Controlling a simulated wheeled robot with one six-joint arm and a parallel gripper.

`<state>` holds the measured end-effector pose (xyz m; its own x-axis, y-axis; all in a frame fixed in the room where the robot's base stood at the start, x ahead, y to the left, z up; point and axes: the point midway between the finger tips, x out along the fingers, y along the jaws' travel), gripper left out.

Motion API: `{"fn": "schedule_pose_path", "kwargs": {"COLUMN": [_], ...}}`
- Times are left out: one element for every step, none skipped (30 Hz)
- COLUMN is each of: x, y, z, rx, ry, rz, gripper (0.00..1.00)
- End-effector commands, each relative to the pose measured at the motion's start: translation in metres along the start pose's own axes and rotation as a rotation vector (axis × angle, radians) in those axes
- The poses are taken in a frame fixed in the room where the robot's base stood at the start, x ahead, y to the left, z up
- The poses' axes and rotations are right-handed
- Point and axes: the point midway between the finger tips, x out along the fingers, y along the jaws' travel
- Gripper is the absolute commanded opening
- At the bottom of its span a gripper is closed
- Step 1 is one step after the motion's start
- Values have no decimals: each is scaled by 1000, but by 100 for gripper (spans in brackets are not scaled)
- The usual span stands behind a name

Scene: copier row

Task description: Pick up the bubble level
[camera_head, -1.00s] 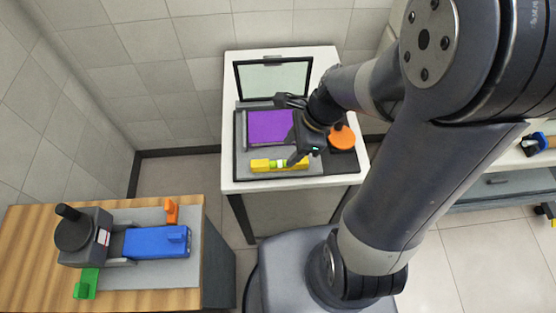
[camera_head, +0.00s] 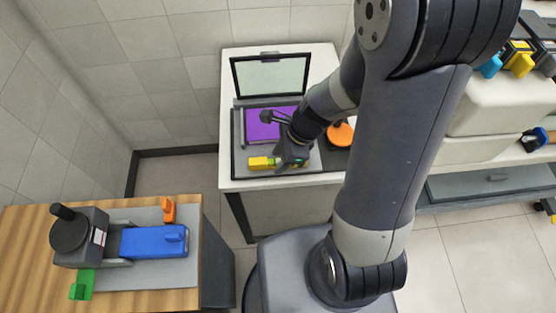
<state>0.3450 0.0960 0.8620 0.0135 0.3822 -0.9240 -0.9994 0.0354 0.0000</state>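The bubble level (camera_head: 260,163) is a small yellow bar with a green vial. It lies at the front of the dark tray on the white table, below the purple block. My gripper (camera_head: 287,164) is over its right part and hides that part. Only the yellow left end and a bit of green show. The fingertips are dark and small here, and I cannot tell whether they are open or shut on it.
A purple block (camera_head: 262,124) and an upright framed panel (camera_head: 270,76) stand behind. An orange round knob (camera_head: 340,134) is close on the right. The white table (camera_head: 228,130) has a bare left rim. A wooden bench (camera_head: 25,260) with a blue block (camera_head: 152,242) is at lower left.

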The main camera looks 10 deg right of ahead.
Motion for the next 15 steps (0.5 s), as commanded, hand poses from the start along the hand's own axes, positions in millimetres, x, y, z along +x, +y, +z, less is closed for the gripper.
{"fn": "schedule_pose_path", "kwargs": {"x": [0,0,0,0,0,0,0,0,0,0,0,0,0,0,0], "y": [0,0,0,0,0,0,0,0,0,0,0,0,0,0,0], "z": [0,0,0,0,0,0,0,0,0,0,0,0,0,0,0], "rx": [0,0,0,0,0,0,0,0,0,0,0,0,0,0,0], "ry": [0,0,0,0,0,0,0,0,0,0,0,0,0,0,0], "rz": [0,0,0,0,0,0,0,0,0,0,0,0,0,0,0], "gripper": [36,33,30,28,25,22,19,17,14,11,9,6,3,1,0]}}
